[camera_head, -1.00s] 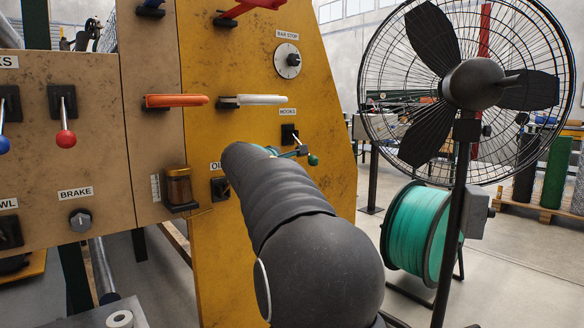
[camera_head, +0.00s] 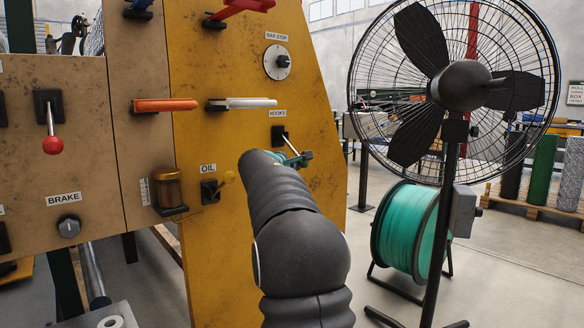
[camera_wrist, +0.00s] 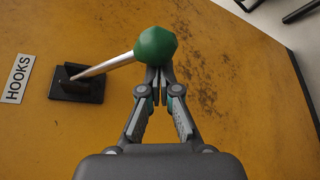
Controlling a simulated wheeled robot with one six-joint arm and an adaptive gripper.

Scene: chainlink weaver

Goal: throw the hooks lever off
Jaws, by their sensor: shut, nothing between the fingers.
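The hooks lever has a green ball knob (camera_wrist: 155,46) on a pale metal shaft (camera_wrist: 103,66), which comes out of a black base plate (camera_wrist: 76,84) beside the HOOKS label. In the head view its shaft (camera_head: 291,145) slants down and right from the plate on the yellow panel; the knob there is hidden or hard to tell from my gripper. My gripper (camera_wrist: 159,70) is shut and empty. Its fingertips are right at the near side of the knob in the wrist view; I cannot tell whether they touch it.
An OIL lever with a yellow knob (camera_head: 229,177) sits left of my arm. White (camera_head: 243,103) and orange (camera_head: 166,105) handles stick out above. A black fan (camera_head: 464,86) and a teal reel (camera_head: 405,228) stand to the right. Bare yellow panel surrounds the hooks lever.

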